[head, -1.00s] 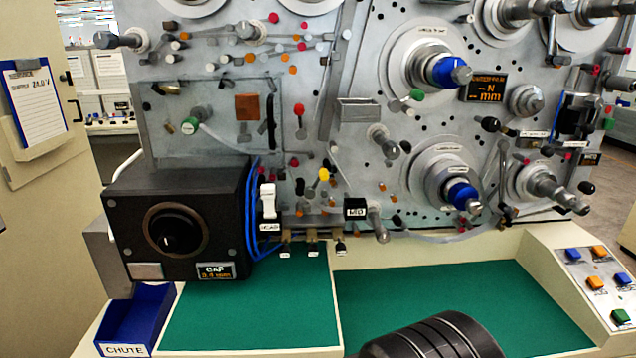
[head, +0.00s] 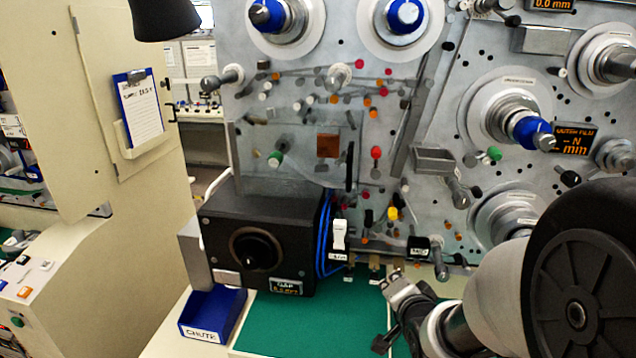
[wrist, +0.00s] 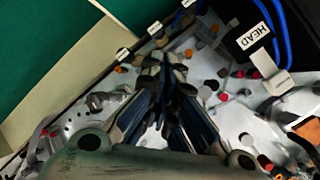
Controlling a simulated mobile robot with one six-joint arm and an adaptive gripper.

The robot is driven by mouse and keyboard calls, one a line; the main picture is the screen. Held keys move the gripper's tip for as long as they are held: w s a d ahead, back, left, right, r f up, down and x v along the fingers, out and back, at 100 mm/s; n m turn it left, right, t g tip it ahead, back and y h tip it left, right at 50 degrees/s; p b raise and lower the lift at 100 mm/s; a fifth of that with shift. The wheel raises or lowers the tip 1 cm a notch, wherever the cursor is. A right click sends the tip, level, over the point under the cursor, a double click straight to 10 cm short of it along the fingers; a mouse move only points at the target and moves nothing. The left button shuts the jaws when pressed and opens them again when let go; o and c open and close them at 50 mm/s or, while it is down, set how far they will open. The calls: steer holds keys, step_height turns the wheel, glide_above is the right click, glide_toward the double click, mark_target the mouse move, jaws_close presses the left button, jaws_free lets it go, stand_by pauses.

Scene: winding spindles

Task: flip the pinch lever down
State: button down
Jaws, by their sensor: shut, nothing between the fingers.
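My gripper (wrist: 168,68) is shut and empty in the wrist view, its dark fingers meeting in front of the metal panel. In the head view my gripper (head: 396,287) is low in front of the panel, near a row of small labelled levers (head: 375,268). White tags of this row (wrist: 155,28) also show in the wrist view, beyond the fingertips. A white lever (head: 339,235) stands upright above the label HEAD (wrist: 254,36). I cannot read the small tags or tell which lever is the pinch lever. Contact with any lever cannot be told.
A black box with a knob (head: 258,245) and blue cables stand left of the levers. A blue chute tray (head: 214,312) sits in front of it. The green mat (head: 300,325) is clear. Pegs and spindles crowd the panel (head: 300,140).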

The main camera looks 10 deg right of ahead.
steer(key=s+d+r+m+t+h+p, duration=0.1)
steer(key=d+r+m+t+p, duration=0.3)
steer(key=m+t+p, duration=0.3)
steer(key=r+m+p, duration=0.1)
steer(key=m+p, duration=0.2)
steer(key=m, duration=0.4)
steer(key=shift+s+d+r, duration=0.35)
steer(key=w+d+r+b, duration=0.1)
steer(key=w+b, duration=0.6)
steer(key=w, duration=0.2)
steer(key=shift+w+r, duration=0.2)
steer(key=shift+w, duration=0.2)
steer(key=shift+d, duration=0.1)
steer(key=shift+w, duration=0.15)
